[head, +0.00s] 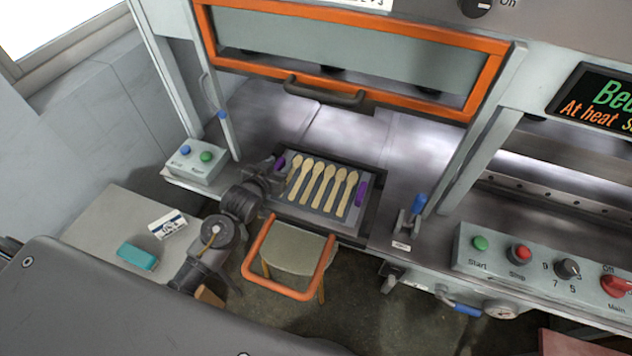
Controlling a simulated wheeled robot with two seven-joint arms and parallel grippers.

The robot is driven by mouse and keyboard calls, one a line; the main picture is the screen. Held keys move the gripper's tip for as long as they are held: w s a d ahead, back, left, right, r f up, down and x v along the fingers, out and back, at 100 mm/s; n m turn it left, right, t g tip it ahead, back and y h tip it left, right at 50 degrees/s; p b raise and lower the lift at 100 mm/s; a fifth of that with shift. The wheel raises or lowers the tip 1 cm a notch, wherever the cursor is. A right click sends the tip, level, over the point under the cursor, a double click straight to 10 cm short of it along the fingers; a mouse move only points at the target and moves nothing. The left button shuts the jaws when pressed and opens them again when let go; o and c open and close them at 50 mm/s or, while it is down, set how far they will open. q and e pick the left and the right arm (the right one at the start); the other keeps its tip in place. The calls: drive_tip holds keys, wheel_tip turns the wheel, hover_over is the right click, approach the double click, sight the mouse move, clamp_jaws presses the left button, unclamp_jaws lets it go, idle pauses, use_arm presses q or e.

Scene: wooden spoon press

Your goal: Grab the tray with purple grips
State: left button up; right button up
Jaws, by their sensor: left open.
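The tray (315,208) is a dark rectangle with several wooden spoons (324,184) lying side by side on it. It sits in a black frame on the press's metal bed. One purple grip (361,193) is at its right end, and the other purple grip (296,163) is at its left end. My left gripper (279,170) is open at the tray's left end, close beside the left purple grip. I cannot tell whether it touches the grip. My left wrist hides part of the tray's left side. My right gripper is out of view.
An orange-framed guard (490,80) with a dark handle is raised above the bed. A button box (196,160) stands left, a blue-handled lever (418,207) right. A stool with an orange rail (284,291) is in front. A side table (95,225) holds a teal block (137,257).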

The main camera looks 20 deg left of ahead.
use_arm(q)
clamp_jaws()
drive_tip(key=shift+r, duration=0.1)
idle(0.3)
